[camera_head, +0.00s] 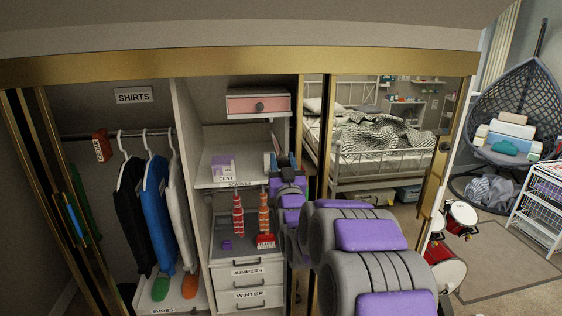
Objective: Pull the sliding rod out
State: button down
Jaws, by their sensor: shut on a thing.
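My gripper (271,165) is at the middle of the wardrobe, in front of the right end of the shelf (215,178) labelled "SCARVES". My grey and purple arm reaches to it from the lower right. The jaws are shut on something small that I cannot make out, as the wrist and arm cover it. A metal hanging rod (97,135) runs across the left bay under the "SHIRTS" sign. A black, a blue and a white garment (181,205) hang from it. My gripper is well to the right of this rod, beyond a white upright panel.
A pink drawer (258,104) sits above my gripper. A gold-framed mirror door (385,150) is close on the right. Red drums (459,217) and a hanging chair (513,95) stand farther right.

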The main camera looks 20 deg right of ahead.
jog(key=shift+r, duration=0.3)
jog(key=c, duration=1)
grip_release()
jog(key=shift+o, duration=1)
jog(key=shift+s, duration=0.15)
jog(key=shift+o, duration=0.7)
jog(key=shift+f, duration=0.15)
